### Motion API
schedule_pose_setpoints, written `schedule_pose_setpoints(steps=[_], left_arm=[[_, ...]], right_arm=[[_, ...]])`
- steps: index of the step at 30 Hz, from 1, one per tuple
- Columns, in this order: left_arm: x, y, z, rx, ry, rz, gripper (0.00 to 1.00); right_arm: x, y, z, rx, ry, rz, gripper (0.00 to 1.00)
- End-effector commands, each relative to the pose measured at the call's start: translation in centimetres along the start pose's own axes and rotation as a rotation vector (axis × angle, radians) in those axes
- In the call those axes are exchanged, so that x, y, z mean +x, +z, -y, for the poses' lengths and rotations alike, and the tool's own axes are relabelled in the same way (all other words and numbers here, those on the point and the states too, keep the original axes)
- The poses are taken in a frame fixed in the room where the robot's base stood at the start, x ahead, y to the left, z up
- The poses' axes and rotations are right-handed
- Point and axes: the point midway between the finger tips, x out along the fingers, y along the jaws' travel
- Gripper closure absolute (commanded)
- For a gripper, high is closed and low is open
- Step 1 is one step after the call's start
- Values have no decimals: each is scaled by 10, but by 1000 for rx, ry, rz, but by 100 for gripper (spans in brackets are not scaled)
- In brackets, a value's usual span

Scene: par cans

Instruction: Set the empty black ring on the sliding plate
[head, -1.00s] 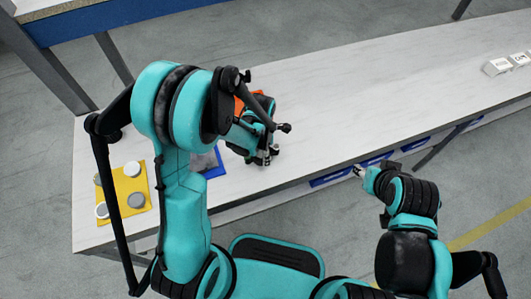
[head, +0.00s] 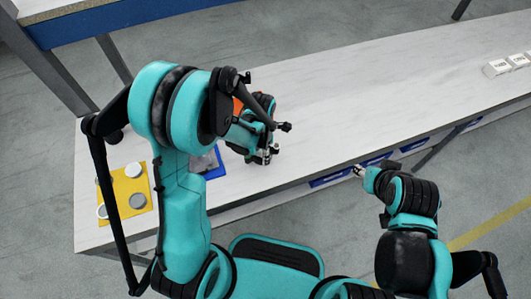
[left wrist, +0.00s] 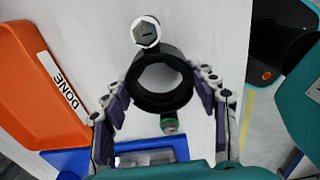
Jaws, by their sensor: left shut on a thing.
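The black ring (left wrist: 162,82), open through its middle, is between the two fingers of my left gripper (left wrist: 158,92) in the left wrist view. The gripper is shut on it; pale tabletop shows through its hole. In the head view my left gripper (head: 262,158) is over the table, and the arm hides the ring. A blue base with a grey plate (head: 204,163), perhaps the sliding plate, lies left of the gripper; it also shows low in the left wrist view (left wrist: 147,157), partly hidden. My right gripper (head: 359,171) is at the table's front edge, too small to read.
An orange tray marked DONE (left wrist: 38,95) is beside the blue base. A grey hex-shaped piece with a white rim (left wrist: 146,32) and a small green-ended piece (left wrist: 169,126) are near the ring. A yellow mat (head: 121,187) holds several round pieces. White blocks (head: 497,67) stand far right.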

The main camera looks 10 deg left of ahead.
Motion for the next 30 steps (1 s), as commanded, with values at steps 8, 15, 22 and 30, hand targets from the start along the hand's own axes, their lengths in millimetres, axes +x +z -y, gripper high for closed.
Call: schedule_pose_setpoints(steps=[8, 15, 22, 30], left_arm=[[-17, 0, 0, 0, 0, 0, 67], [-30, 0, 0, 0, 0, 0, 67], [-42, 0, 0, 0, 0, 0, 67], [-46, 0, 0, 0, 0, 0, 67]], right_arm=[[-10, -7, 0, 0, 0, 0, 60], [-17, -12, 0, 0, 0, 0, 60], [-24, -17, 0, 0, 0, 0, 60], [-27, -19, 0, 0, 0, 0, 60]])
